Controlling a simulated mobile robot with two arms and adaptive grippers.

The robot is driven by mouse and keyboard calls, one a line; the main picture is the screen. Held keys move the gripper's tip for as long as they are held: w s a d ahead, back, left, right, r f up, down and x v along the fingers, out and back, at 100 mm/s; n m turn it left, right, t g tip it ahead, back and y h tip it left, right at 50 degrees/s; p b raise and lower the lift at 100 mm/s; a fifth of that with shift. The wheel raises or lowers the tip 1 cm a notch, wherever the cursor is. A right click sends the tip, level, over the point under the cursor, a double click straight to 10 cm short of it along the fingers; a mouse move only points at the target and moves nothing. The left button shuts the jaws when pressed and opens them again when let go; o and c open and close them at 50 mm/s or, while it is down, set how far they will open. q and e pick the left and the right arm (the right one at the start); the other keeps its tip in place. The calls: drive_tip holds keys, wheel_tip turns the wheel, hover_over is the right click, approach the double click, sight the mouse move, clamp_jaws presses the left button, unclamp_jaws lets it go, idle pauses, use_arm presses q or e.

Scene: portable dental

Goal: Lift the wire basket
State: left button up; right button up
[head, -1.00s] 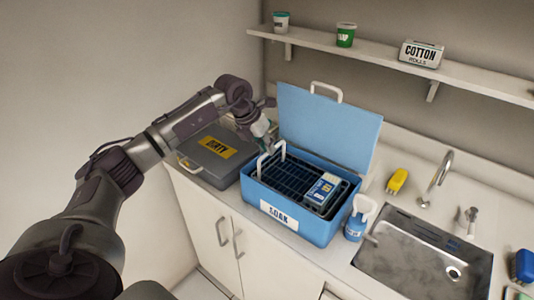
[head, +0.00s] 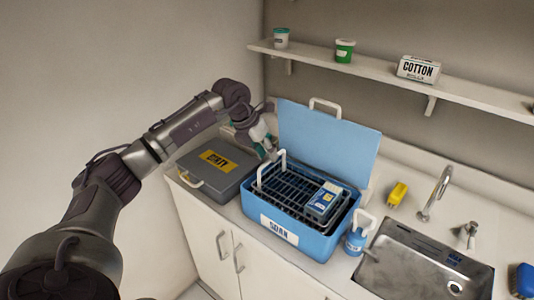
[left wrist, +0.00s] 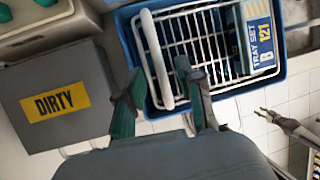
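The wire basket (head: 283,188), a dark rack in the head view and pale in the left wrist view (left wrist: 195,50), is raised a little within the blue SOAK tub (head: 325,244). A blue-and-white tray set box (head: 324,201) lies in it at the right. My left gripper (head: 270,152) is at the basket's white left handle (head: 284,158). In the left wrist view its teal-padded fingers (left wrist: 160,68) stand on either side of the handle bar (left wrist: 153,45); the exact contact is unclear. Low at the right there, what looks like my right gripper (left wrist: 262,113) is too small to judge.
The tub's blue lid (head: 330,140) stands open behind it. A grey DIRTY case (head: 205,180) is close on the left. A shelf (head: 400,75) runs above.

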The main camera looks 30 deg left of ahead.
use_arm(q)
drive_tip(key=v, duration=1.1)
drive_tip(key=shift+r, duration=0.15)
